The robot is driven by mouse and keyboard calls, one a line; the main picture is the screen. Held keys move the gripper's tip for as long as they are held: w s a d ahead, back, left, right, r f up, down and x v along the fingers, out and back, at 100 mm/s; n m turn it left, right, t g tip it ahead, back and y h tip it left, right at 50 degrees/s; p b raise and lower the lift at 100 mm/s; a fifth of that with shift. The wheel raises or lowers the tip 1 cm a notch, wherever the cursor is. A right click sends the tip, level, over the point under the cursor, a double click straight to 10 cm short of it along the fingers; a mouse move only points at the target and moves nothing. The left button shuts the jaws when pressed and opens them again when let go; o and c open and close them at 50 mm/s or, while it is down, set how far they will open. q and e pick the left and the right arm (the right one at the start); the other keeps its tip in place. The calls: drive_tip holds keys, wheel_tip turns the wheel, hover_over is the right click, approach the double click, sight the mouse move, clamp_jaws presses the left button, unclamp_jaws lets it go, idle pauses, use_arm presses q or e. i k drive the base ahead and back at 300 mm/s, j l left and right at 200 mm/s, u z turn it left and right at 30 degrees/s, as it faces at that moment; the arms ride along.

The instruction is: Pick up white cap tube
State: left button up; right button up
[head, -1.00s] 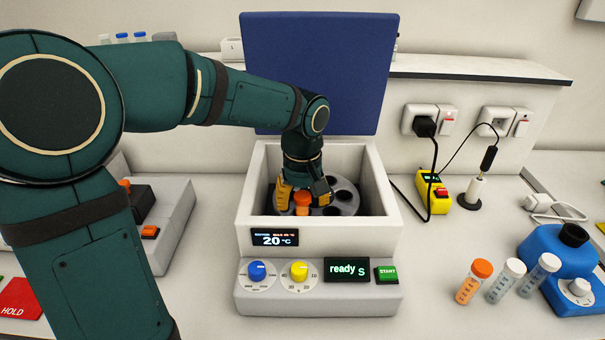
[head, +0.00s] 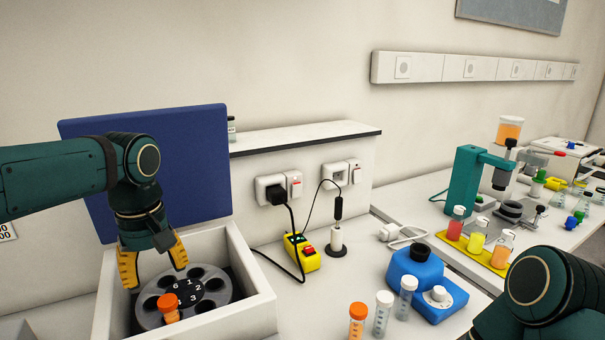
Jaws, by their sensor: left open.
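Two white cap tubes stand on the bench at the bottom middle: one (head: 383,314) beside an orange cap tube (head: 357,322), the other (head: 406,298) close to the blue device. Another orange cap tube (head: 168,308) sits in a slot of the grey numbered rotor (head: 214,290) inside the open centrifuge (head: 262,288). My left gripper (head: 153,275) is open and empty above the rotor, its orange fingers apart, clear of the orange cap. Part of my right arm shows at the lower right; its gripper is out of view.
A blue vortex device (head: 425,270) stands right behind the white cap tubes. A yellow power box (head: 302,254) with a black cable lies near the wall. Farther right, a yellow tray (head: 478,250) holds three coloured bottles beside a teal stand (head: 466,185). The centrifuge's blue lid (head: 185,150) stands raised.

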sight(384, 300)
drive_tip(key=k, duration=0.95)
